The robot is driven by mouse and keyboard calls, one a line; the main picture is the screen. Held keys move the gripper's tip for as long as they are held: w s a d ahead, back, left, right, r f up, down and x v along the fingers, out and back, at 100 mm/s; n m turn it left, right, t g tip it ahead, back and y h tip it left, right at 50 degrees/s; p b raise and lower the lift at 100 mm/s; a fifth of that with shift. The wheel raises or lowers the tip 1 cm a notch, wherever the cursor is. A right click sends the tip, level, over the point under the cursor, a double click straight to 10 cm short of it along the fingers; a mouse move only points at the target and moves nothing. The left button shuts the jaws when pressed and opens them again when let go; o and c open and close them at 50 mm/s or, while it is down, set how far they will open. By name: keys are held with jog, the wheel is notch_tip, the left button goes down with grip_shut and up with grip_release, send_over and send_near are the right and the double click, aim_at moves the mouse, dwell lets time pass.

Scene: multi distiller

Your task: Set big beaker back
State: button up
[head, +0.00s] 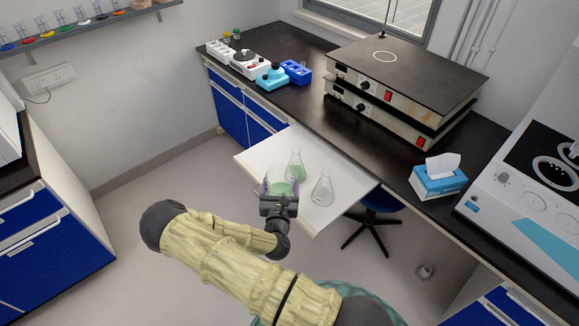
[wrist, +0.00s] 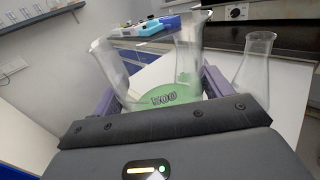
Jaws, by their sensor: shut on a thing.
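The big beaker (wrist: 150,62) is clear glass with a "500" mark and green liquid at its bottom. My gripper (wrist: 160,92) is shut on it, with a purple finger on each side. In the head view my gripper (head: 281,190) is over the left front part of the white pull-out shelf (head: 330,172), and the beaker is mostly hidden by it. The beaker looks nearly upright. I cannot tell whether its base touches the shelf. A flask with green liquid (head: 296,167) stands just behind it. A clear flask (head: 322,190) stands to its right.
The black bench (head: 316,112) behind the shelf carries stacked hotplate units (head: 400,85), blue racks (head: 297,72), a white device (head: 248,64) and a tissue box (head: 438,181). A stool (head: 376,212) stands under the bench. The shelf's far left part is bare.

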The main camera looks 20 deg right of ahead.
jog(key=s+a+f+n+y+b, duration=0.2)
jog(key=f+y, duration=0.1)
jog(key=f, duration=0.3)
jog(key=s+a+f+n+t+y+b, duration=0.1)
jog(key=s+a+f+n+y+b, duration=0.1)
jog(key=f, duration=0.4)
jog(key=shift+s+a+f+y, duration=0.2)
jog(key=shift+s+a+y, duration=0.1)
jog(key=shift+s+y, duration=0.55)
